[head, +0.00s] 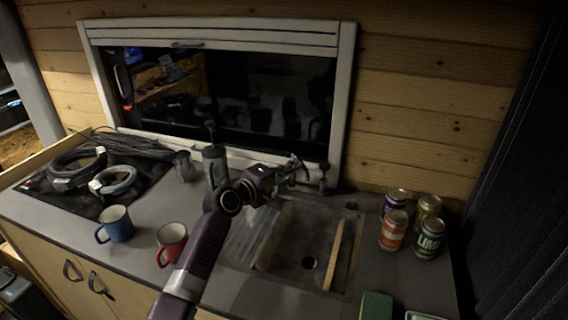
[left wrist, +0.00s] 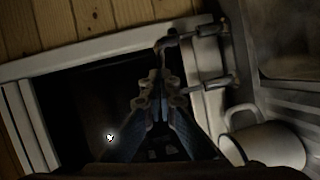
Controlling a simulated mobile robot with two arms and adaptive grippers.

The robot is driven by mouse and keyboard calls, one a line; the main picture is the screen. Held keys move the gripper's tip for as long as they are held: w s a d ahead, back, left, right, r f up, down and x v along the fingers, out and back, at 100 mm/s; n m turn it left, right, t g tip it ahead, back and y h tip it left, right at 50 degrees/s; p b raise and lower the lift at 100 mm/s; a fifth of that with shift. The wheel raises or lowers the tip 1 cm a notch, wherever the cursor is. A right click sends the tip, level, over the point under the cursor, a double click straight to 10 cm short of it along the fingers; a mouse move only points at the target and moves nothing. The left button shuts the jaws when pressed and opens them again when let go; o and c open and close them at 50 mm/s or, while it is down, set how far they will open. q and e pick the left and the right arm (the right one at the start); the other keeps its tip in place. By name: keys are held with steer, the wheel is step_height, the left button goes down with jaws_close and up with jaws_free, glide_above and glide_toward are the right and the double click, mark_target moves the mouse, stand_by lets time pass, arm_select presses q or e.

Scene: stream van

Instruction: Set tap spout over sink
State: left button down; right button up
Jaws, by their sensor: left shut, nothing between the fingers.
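The sink (head: 290,262) is a dark basin in the counter, with a drain hole near its middle. The metal tap (head: 323,180) stands behind the sink, below the window; the gripper partly hides it. In the left wrist view the tap (left wrist: 198,37) shows as a bent metal pipe beside the fingers. Which way its spout points is hard to tell. My left gripper (head: 297,168) is shut and empty, above the back edge of the sink and just left of the tap. It also shows in the left wrist view (left wrist: 158,88). My right gripper is not in view.
Several cans (head: 394,230) stand right of the sink. A red mug (head: 171,240) and a blue mug (head: 116,224) stand left. Coiled cables (head: 78,168) lie on the hob. A window frame (head: 343,95) rises behind.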

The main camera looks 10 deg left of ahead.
arm_select(q)
steer(key=shift+w+d, duration=0.2)
steer(key=shift+d, duration=0.65)
